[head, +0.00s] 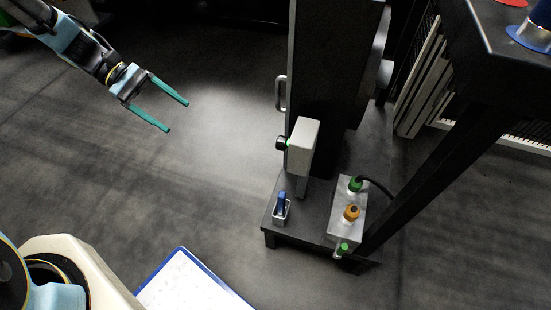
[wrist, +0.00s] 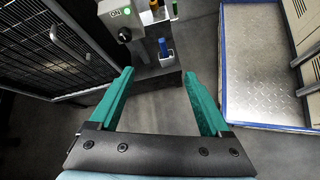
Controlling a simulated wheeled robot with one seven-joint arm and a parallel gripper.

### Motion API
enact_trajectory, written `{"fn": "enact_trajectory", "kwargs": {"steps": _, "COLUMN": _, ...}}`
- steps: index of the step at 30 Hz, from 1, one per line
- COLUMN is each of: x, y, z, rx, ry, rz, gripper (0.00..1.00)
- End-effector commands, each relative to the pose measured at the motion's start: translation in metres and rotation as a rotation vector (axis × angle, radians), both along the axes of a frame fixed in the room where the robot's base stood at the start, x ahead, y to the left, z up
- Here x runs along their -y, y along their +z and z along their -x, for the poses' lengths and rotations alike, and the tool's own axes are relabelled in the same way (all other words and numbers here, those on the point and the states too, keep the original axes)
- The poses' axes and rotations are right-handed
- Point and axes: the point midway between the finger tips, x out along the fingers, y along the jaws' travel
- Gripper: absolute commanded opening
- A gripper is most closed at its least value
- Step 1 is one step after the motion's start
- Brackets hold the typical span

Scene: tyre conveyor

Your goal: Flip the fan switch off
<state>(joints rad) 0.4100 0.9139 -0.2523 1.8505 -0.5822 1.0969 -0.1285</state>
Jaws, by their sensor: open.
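The likely fan switch is a black knob (head: 282,143) with a green ring, on the left face of a light grey box (head: 305,140) fixed to a dark column. In the wrist view the black knob (wrist: 125,35) shows beside a round ON label (wrist: 115,13) on the box's front. I cannot read the knob's exact setting. My gripper (head: 178,117) has two teal fingers. It is open and empty, in the air well to the left of the knob. In the wrist view my gripper (wrist: 159,73) points toward the stand below the box, with the knob up and left.
A dark low stand (head: 298,229) bears a small holder with a blue item (head: 282,204) and a grey box (head: 345,221) with green and orange fittings. A mesh panel (wrist: 50,40) is at the left. A blue-edged metal plate (wrist: 258,60) is at the right. Floor around my gripper is clear.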

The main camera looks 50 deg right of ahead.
Motion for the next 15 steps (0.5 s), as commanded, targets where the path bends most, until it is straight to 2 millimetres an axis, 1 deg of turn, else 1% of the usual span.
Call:
{"fn": "enact_trajectory", "kwargs": {"steps": 1, "x": 0.025, "y": -0.044, "z": 0.016, "rx": -0.096, "ry": -0.002, "rz": 0.015, "gripper": 0.81}}
{"fn": "enact_trajectory", "kwargs": {"steps": 3, "x": 0.054, "y": -0.071, "z": 0.035, "rx": -0.22, "ry": 0.002, "rz": 0.039, "gripper": 0.81}}
{"fn": "enact_trajectory", "kwargs": {"steps": 6, "x": 0.088, "y": -0.102, "z": 0.058, "rx": -0.377, "ry": 0.012, "rz": 0.068, "gripper": 0.81}}
{"fn": "enact_trajectory", "kwargs": {"steps": 9, "x": 0.112, "y": -0.124, "z": 0.075, "rx": -0.499, "ry": 0.021, "rz": 0.091, "gripper": 0.81}}
{"fn": "enact_trajectory", "kwargs": {"steps": 10, "x": 0.117, "y": -0.129, "z": 0.08, "rx": -0.528, "ry": 0.024, "rz": 0.096, "gripper": 0.81}}
{"fn": "enact_trajectory", "kwargs": {"steps": 12, "x": 0.126, "y": -0.136, "z": 0.086, "rx": -0.58, "ry": 0.03, "rz": 0.107, "gripper": 0.81}}
{"fn": "enact_trajectory", "kwargs": {"steps": 15, "x": 0.134, "y": -0.141, "z": 0.092, "rx": -0.622, "ry": 0.034, "rz": 0.113, "gripper": 0.81}}
